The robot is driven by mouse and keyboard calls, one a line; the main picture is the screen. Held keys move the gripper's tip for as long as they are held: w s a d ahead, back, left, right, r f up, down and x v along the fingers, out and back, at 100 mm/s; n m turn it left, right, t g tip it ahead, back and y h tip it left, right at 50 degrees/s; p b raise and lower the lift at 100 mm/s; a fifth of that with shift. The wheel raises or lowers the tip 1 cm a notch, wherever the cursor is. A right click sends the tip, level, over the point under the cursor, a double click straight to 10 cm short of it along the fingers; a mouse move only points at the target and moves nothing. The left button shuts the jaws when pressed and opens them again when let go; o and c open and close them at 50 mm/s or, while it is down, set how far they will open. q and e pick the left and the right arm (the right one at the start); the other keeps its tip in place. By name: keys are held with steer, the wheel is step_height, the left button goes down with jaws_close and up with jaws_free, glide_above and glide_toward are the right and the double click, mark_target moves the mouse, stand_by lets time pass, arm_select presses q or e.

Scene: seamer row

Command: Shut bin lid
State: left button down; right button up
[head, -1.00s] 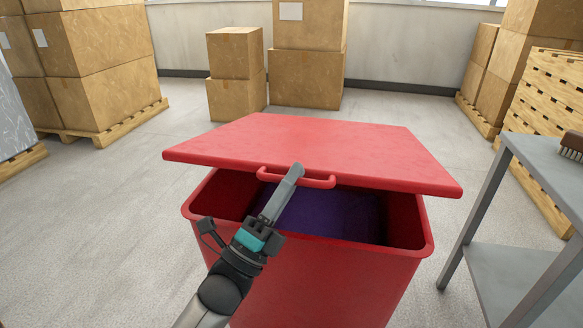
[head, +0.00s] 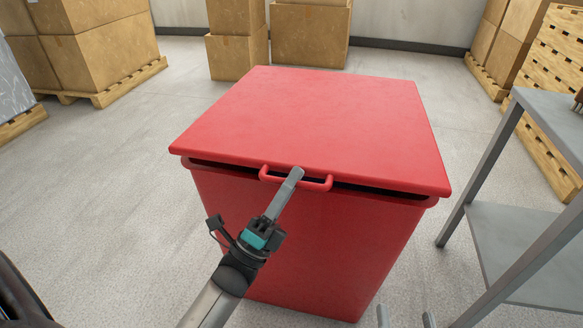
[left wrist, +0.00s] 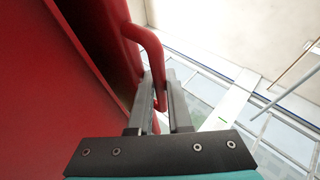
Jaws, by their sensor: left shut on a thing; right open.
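The red bin (head: 300,235) stands on the floor in front of me. Its red lid (head: 320,115) lies almost flat over the top, with a narrow dark gap along the front edge. A red loop handle (head: 319,186) sticks out from the lid's front edge. My left gripper (head: 294,176) is shut on this handle. In the left wrist view, the handle (left wrist: 151,45) runs down between the fingers (left wrist: 160,95). The tips of my right gripper (head: 405,318) show apart at the bottom edge of the head view, empty and clear of the bin.
A grey metal table (head: 560,125) with a lower shelf (head: 520,250) stands close on the right of the bin. Cardboard boxes (head: 90,45) on pallets stand behind at left and right. The floor left of the bin is free.

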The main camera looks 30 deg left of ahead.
arm_select(q)
steer(key=shift+n+g+y, duration=0.3)
steer(key=shift+d+f, duration=0.2)
steer(key=shift+f, duration=1.9)
steer(key=shift+s, duration=0.1)
steer(key=c, duration=1.1)
jaws_free()
steer(key=v, duration=1.4)
steer(key=shift+s+a, duration=0.3)
steer(key=shift+s, duration=0.05)
arm_select(e)
steer(key=shift+w+f, duration=0.15)
steer(key=shift+f, duration=0.05)
